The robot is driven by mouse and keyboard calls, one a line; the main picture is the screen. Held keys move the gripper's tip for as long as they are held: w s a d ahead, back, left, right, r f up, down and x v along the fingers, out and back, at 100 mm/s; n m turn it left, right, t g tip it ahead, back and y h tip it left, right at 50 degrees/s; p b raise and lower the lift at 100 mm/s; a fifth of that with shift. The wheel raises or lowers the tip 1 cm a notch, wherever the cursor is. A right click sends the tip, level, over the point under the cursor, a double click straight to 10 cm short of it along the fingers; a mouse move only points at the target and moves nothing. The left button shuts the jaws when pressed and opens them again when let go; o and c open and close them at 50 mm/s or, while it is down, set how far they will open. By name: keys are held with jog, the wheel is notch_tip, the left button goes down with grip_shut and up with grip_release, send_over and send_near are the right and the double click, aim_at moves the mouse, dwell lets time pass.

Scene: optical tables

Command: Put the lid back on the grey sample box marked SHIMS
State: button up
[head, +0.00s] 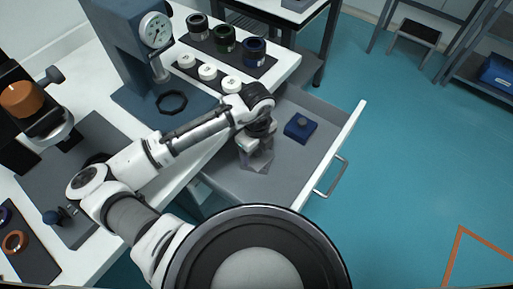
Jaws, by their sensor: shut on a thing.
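My gripper (255,148) points down into an open drawer. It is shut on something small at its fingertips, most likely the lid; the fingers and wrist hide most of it. A grey, square-edged shape (258,164) shows right under the fingers and looks like the grey sample box or its lid. I cannot tell the two apart here, nor whether they touch. No SHIMS marking is readable.
The drawer (222,178) also holds a blue box (300,127) with a dark knob, right of my gripper. The drawer front with its handle (330,176) stands at the right. A gauge stand (155,31) and several lens mounts (224,39) stand on the white bench.

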jog(key=o, duration=1.1)
jog(key=shift+r, duration=0.1)
jog(key=shift+r+p, duration=2.7)
jog(key=shift+r, duration=0.75)
grip_shut()
